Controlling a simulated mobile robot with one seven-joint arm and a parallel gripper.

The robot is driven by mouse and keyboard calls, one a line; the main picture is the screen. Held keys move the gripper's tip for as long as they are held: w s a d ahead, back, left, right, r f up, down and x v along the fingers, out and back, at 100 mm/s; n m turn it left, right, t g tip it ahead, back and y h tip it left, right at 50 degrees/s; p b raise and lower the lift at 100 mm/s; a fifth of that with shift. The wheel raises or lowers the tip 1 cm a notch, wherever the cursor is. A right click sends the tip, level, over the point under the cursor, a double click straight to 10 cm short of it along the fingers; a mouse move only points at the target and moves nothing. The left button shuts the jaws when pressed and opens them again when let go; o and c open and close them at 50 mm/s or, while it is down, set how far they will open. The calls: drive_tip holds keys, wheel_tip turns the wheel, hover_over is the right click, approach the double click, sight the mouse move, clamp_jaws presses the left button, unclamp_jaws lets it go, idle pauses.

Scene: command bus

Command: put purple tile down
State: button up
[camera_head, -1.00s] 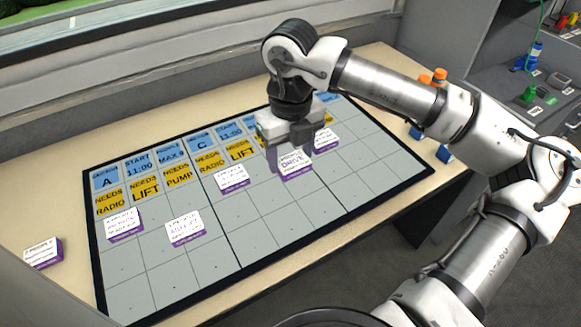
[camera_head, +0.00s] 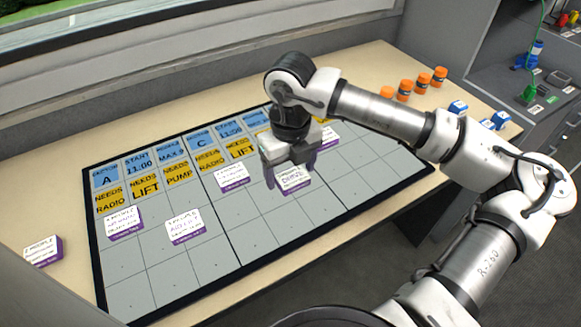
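My gripper (camera_head: 290,174) points down over the middle of the grey board (camera_head: 245,235). A purple tile with a white, printed top (camera_head: 293,179) sits between its fingers, which appear closed on the tile's sides. The tile is at or just above the board's grid, to the right of another purple tile (camera_head: 231,176). I cannot tell whether its underside touches the board. The gripper hides part of the tile's far side and the cells behind it.
More purple tiles stand on the board at left (camera_head: 124,222), lower middle (camera_head: 186,227) and behind my gripper (camera_head: 328,136). One tile (camera_head: 42,250) lies off the board on the wooden table (camera_head: 60,190). Orange-capped pieces (camera_head: 406,87) and blue pieces (camera_head: 458,107) stand at right. Front cells are free.

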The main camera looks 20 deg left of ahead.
sight(289, 174)
drive_tip(key=shift+o, duration=0.2)
drive_tip(key=shift+r, duration=0.1)
drive_tip(key=shift+r+p, duration=0.2)
drive_tip(key=shift+p, duration=0.15)
wheel_tip(289, 174, up, 12)
drive_tip(key=shift+f+b, duration=0.15)
drive_tip(key=shift+b, duration=0.3)
drive_tip(key=shift+s, duration=0.1)
